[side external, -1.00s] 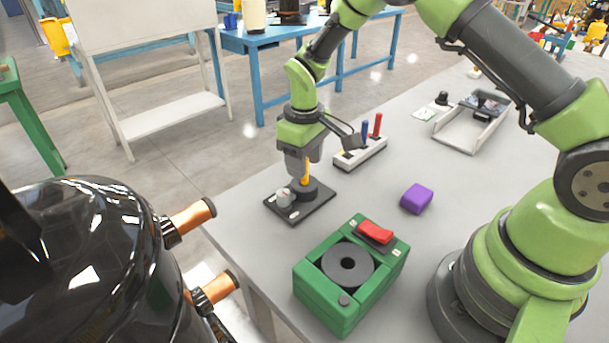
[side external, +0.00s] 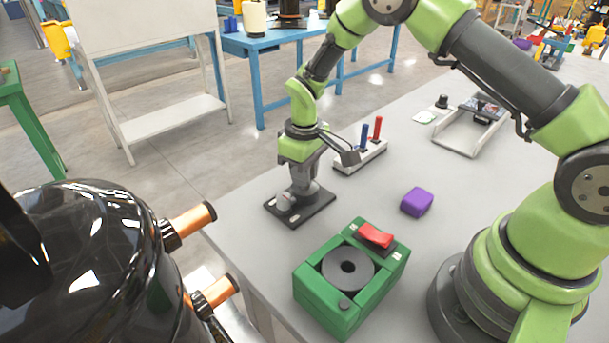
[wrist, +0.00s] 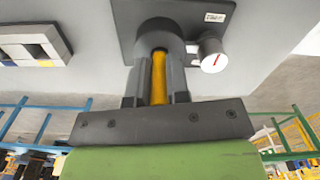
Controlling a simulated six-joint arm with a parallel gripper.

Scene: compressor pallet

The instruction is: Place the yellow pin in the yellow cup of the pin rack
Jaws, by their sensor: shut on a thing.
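The yellow pin (wrist: 159,78) stands between my gripper's fingers in the wrist view, its lower end in a dark round holder on a black plate (side external: 322,209). My gripper (side external: 303,187), also in the wrist view (wrist: 158,82), points down over the holder and is shut on the pin. In the side view the pin is hidden by the gripper. The pin rack (side external: 350,166) is a pale block behind the gripper, with a blue pin (side external: 364,136) and a red pin (side external: 377,128) upright in it. A yellow patch (wrist: 38,51) shows on the rack in the wrist view.
A white round gauge (side external: 284,201) sits on the black plate close beside my gripper. A green box (side external: 315,293) with a red switch (side external: 375,235) stands in front. A purple block (side external: 417,202) lies to the right. The table between block and rack is clear.

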